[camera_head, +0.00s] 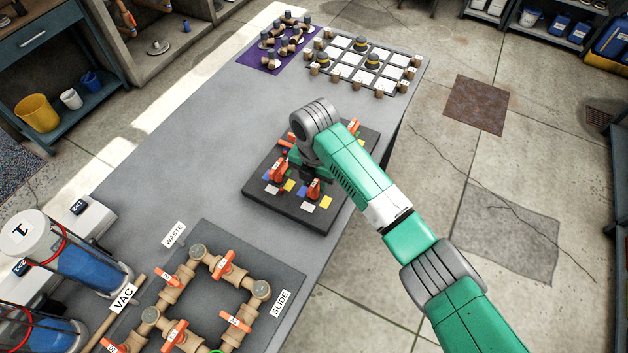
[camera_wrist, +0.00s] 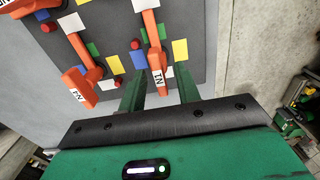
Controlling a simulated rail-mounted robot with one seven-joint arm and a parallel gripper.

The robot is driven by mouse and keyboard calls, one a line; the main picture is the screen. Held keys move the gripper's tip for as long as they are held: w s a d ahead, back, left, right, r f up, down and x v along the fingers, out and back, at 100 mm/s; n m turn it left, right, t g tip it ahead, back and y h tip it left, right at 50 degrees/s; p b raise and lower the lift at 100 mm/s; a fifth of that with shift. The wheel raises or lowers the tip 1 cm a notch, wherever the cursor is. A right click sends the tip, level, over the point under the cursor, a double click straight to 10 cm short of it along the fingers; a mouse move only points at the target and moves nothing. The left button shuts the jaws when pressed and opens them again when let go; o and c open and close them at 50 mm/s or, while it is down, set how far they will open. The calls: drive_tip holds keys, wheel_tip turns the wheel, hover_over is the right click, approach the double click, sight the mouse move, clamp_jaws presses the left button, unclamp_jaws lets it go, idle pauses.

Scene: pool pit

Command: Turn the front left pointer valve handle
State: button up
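A dark square board (camera_head: 255,196) on the grey table carries several orange pointer valve handles, colored squares and red knobs. One orange handle (camera_head: 313,189) shows at its near side and another (camera_head: 277,171) to its left. My gripper (camera_head: 303,172) is over the board, partly hidden by my arm. In the wrist view my gripper (camera_wrist: 159,78) is open. Its green fingers stand on either side of the white-labelled end of an orange handle (camera_wrist: 150,30), with gaps visible. A second labelled handle (camera_wrist: 82,88) lies left of the fingers. I cannot tell whether the fingers touch anything.
A pipe panel with orange valves (camera_head: 286,318) lies at the near table end. A grid board (camera_head: 398,60) and a purple mat (camera_head: 252,55) with small pieces lie at the far end. The table between them, left of the valve board, is clear.

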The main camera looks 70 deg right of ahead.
drive_tip(key=shift+c, duration=0.2)
clamp_jaws()
drive_tip(key=shift+p, duration=0.35)
